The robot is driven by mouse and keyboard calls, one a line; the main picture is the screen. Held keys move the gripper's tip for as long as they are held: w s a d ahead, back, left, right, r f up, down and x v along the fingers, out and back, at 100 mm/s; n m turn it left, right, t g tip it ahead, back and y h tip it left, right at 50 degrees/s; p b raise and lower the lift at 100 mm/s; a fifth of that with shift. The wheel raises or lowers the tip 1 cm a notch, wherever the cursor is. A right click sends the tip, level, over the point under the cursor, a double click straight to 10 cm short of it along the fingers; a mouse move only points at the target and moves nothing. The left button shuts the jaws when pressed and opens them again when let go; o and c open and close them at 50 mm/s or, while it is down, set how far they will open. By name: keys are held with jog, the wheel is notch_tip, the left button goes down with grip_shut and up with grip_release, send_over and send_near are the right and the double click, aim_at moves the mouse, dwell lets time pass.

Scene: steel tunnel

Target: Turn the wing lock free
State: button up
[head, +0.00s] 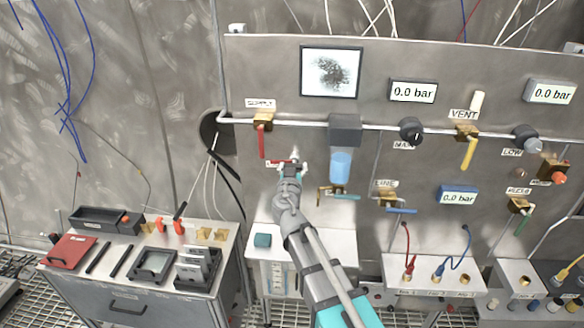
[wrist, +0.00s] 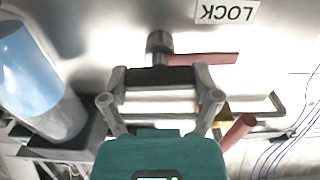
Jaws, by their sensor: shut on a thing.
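The wing lock shows in the wrist view as a dark round hub with a flat red wing (wrist: 207,58) reaching right, below an upside-down LOCK label (wrist: 227,11). In the head view its red wing (head: 278,162) shows on the panel at my gripper's tip. My gripper (wrist: 161,77) is at the lock in the wrist view, its jaws shut on it. The dark finger ends cover part of the lock, so the exact contact is hidden. In the head view my gripper (head: 290,168) reaches the panel left of the blue filter bowl (head: 341,166).
The red supply lever (head: 262,142) hangs close to the left of the lock; it also shows in the wrist view (wrist: 236,131). The filter bowl stands close on the other side (wrist: 38,85). A tool cart (head: 140,285) is at lower left. Pressure displays read 0.0 bar.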

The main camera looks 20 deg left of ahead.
jog(key=shift+n, duration=0.3)
jog(key=n, duration=0.3)
jog(key=shift+n, duration=0.3)
jog(key=n, duration=1.3)
jog(key=shift+n, duration=0.3)
jog(key=o, duration=1)
jog(key=shift+a, duration=0.1)
jog(key=shift+c, duration=0.2)
